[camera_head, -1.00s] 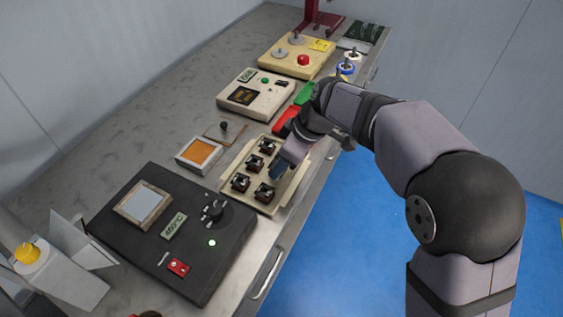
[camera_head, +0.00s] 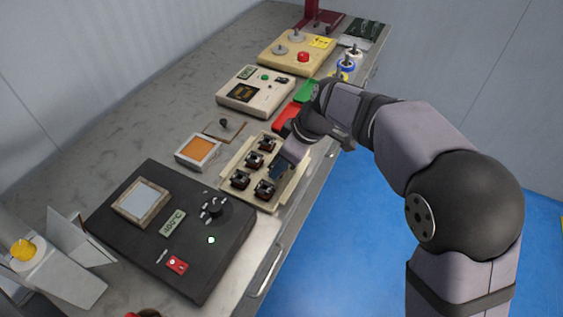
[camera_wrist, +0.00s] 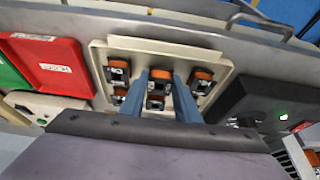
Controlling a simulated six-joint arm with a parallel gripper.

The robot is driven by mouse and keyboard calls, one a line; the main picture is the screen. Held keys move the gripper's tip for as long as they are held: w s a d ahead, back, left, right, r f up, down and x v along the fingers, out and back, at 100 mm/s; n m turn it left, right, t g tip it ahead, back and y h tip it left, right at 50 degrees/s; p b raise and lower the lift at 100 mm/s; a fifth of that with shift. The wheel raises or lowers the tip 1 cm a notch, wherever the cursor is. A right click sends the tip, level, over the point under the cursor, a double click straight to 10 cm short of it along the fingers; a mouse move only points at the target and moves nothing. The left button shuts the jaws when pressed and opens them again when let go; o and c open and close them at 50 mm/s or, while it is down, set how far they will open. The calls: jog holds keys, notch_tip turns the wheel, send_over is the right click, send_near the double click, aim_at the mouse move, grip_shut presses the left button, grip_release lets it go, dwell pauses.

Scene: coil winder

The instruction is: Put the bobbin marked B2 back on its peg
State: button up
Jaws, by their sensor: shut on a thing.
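A beige peg tray (camera_head: 295,187) holds several dark bobbins. In the wrist view they show orange tops and small pale marks, too small to read surely, so I cannot confirm which is B2. My gripper (camera_wrist: 162,76) points down over the tray, its two blue fingers shut on a bobbin (camera_wrist: 159,77) in the middle of the outer row. In the head view my gripper (camera_head: 277,171) hides that bobbin. I cannot tell whether it is seated on its peg or slightly raised. Other bobbins stand close on both sides (camera_wrist: 118,69) (camera_wrist: 202,76).
A red bin (camera_wrist: 55,67) and a green bin (camera_head: 307,90) lie beyond one end of the tray. A black heater unit (camera_head: 135,250) stands near the other end. An orange-topped pad (camera_head: 199,149) lies beside the tray. The bench edge runs close along the outer side.

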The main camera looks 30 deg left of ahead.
jog(key=shift+f+b, duration=0.3)
jog(key=shift+f, duration=0.15)
jog(key=o, duration=1.1)
jog(key=shift+r, duration=0.1)
jog(key=shift+v, duration=3.6)
